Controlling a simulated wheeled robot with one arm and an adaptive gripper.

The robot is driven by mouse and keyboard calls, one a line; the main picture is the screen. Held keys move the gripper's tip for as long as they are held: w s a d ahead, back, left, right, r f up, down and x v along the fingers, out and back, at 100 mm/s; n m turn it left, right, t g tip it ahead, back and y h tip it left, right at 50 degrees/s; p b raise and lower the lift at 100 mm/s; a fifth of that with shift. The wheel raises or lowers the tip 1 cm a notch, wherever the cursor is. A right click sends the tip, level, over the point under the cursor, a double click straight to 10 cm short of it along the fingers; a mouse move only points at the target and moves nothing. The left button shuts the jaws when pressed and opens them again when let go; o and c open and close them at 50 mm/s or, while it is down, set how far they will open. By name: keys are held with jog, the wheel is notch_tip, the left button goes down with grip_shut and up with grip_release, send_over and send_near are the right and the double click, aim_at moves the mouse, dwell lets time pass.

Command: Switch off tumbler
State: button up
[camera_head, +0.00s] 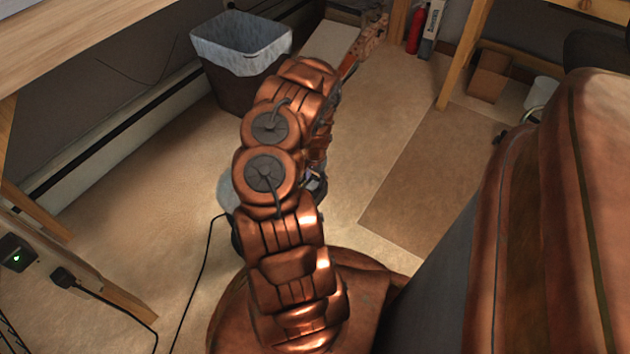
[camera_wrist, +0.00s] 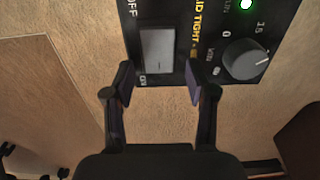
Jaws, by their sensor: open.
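The tumbler (camera_wrist: 157,52) is a pale grey rectangular rocker switch on a black panel (camera_wrist: 208,65), near the top middle of the wrist view. "OFF" is printed beside its upper left. The text by its lower end is too small to read surely. My gripper (camera_wrist: 159,85) is open and empty, its two dark fingers with purplish pads on either side of the switch's lower end in the picture. I cannot tell whether the fingers touch the panel. In the head view my copper arm hides the switch, and my gripper cannot be made out.
A round black knob (camera_wrist: 245,58) and a lit green lamp (camera_wrist: 246,4) are on the panel right of the tumbler. In the head view, a lined waste bin (camera_head: 240,50) stands behind my arm. A black box with a green light (camera_head: 17,254) is at left.

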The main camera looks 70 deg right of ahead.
grip_shut()
dwell(0.4)
jog(key=p, duration=0.2)
jog(key=shift+a+r+p, duration=0.15)
jog(key=shift+r+p, duration=0.1)
jog(key=shift+p, duration=0.15)
jog(key=h+p, duration=0.1)
jog(key=p, duration=0.3)
jog(key=shift+w+p, duration=0.15)
jog(key=shift+p, duration=0.25)
jog(key=p, duration=0.2)
jog(key=h+p, duration=0.1)
jog(key=p, duration=0.2)
jog(key=shift+w+a+p, duration=0.2)
jog(key=shift+a+p, duration=0.1)
jog(key=shift+p, duration=0.05)
jog(key=shift+r+h+p, duration=0.1)
jog(key=shift+h+p, duration=0.2)
jog(key=shift+p, duration=0.95)
jog(key=shift+g+p, duration=0.3)
jog(key=shift+p, duration=0.05)
jog(key=shift+d, duration=0.15)
